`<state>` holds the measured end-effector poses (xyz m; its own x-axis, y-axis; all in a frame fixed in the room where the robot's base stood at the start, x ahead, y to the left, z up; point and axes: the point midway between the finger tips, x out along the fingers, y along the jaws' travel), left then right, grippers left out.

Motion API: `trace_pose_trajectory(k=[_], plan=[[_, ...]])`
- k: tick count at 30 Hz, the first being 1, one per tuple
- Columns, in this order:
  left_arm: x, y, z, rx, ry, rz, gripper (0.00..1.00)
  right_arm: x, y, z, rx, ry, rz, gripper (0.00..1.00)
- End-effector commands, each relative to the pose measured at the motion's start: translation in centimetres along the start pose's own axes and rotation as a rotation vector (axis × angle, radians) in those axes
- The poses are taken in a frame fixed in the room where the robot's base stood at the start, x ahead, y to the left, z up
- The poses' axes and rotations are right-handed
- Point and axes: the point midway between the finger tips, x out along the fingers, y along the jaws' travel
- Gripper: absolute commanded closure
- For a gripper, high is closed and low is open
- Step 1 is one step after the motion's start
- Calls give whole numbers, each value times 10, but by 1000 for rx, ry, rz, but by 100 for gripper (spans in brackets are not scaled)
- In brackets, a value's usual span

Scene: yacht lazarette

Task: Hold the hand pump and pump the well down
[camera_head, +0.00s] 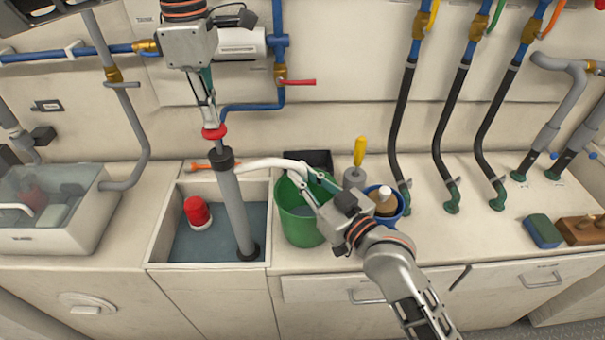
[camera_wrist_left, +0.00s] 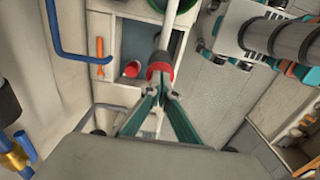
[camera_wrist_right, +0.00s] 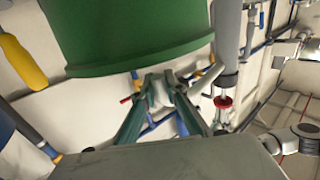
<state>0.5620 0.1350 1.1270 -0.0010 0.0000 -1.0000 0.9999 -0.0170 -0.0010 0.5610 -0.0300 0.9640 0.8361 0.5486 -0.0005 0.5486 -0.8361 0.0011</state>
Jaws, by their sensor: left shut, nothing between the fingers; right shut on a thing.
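The hand pump (camera_head: 235,210) is a grey tube with a black collar, standing slightly tilted in the well (camera_head: 190,245), which holds blue-grey water. Its red handle (camera_head: 213,132) sits a little above the collar, on a short rod seen in the right wrist view. My left gripper (camera_wrist_left: 165,97) is shut with its tips at the red handle, nothing between the fingers. A pale outlet hose (camera_head: 265,163) runs from the pump top to the green bucket (camera_head: 300,225). My right gripper (camera_wrist_right: 160,78) is shut on that hose beside the bucket, whose inside is partly hidden.
A red and white float (camera_head: 197,213) is in the well, and an orange tool (camera_head: 200,167) lies behind it. A blue container (camera_head: 385,205) and a yellow-handled tool (camera_head: 360,152) stand right of the bucket. A clear tank (camera_head: 50,210) is at left. Black hoses (camera_head: 450,125) rise at right.

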Motion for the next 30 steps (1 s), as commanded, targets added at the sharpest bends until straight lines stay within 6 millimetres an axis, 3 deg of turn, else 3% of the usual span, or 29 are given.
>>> trace_pose_trajectory(k=[30], plan=[[36, 0, 0, -1, 2, 0, 100, 0, -1, -3, 4, 6, -1, 100]])
